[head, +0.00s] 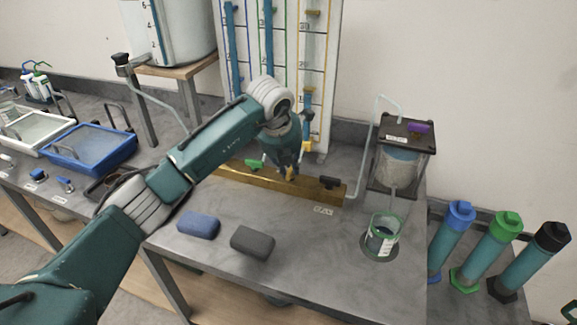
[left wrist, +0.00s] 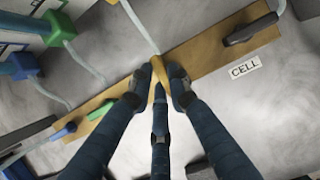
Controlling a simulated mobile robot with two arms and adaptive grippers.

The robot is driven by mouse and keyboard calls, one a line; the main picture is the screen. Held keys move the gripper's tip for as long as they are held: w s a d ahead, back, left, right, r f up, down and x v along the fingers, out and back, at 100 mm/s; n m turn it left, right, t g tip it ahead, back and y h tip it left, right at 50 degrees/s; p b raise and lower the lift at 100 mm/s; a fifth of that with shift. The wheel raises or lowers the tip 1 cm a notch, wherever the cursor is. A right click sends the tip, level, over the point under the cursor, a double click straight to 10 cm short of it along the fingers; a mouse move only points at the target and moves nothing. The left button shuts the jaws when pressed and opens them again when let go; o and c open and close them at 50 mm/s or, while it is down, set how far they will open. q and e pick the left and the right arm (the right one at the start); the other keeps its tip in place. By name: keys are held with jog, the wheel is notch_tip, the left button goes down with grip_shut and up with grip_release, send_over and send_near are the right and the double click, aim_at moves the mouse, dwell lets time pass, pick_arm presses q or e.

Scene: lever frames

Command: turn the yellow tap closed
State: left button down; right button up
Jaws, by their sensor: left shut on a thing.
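The yellow tap (head: 290,175) sits on a brass bar (head: 231,174) that lies along the bench in front of the column panel. My left gripper (head: 289,166) reaches down over the bar and is shut on the yellow tap's handle. In the left wrist view the yellow handle (left wrist: 159,92) shows between the fingertips (left wrist: 158,86), lying across the bar (left wrist: 209,50) rather than along it. The fingers hide part of the tap.
A green tap (head: 255,163) and a black tap (head: 329,182) flank the yellow one. A blue tap (left wrist: 63,131) shows farther along. Blue (head: 198,224) and grey (head: 252,242) blocks lie in front; a beaker (head: 382,237) stands right.

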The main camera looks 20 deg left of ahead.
pick_arm(q)
jog(key=shift+m, duration=0.3)
jog(key=m+h+b, duration=0.1)
jog(key=m+b, duration=0.1)
jog(key=shift+w+a+m, duration=0.1)
jog(key=shift+a+m, duration=0.05)
jog(key=shift+m, duration=0.25)
jog(key=m, duration=0.1)
jog(key=m+h, duration=0.1)
jog(key=m, duration=0.1)
jog(key=shift+w+m+g+h+b, duration=0.15)
jog(key=shift+m+g+h+b, duration=0.15)
jog(key=shift+g, duration=0.1)
jog(key=m, duration=0.2)
jog(key=m+g+h, duration=0.1)
jog(key=m, duration=0.3)
jog(key=shift+w+r+g, duration=0.15)
jog(key=shift+w+g, duration=0.1)
jog(key=shift+g, duration=0.15)
jog(key=shift+w+m+g+h+p, duration=0.15)
jog(key=shift+m+g, duration=0.25)
jog(key=shift+m, duration=0.6)
jog(key=shift+m+g+h+p, duration=0.15)
jog(key=shift+m+g, duration=0.25)
jog(key=shift+m, duration=1.2)
jog(key=c, duration=1.6)
grip_release()
jog(key=shift+c, duration=0.2)
jog(key=shift+f+n, duration=0.25)
jog(key=shift+n, duration=0.15)
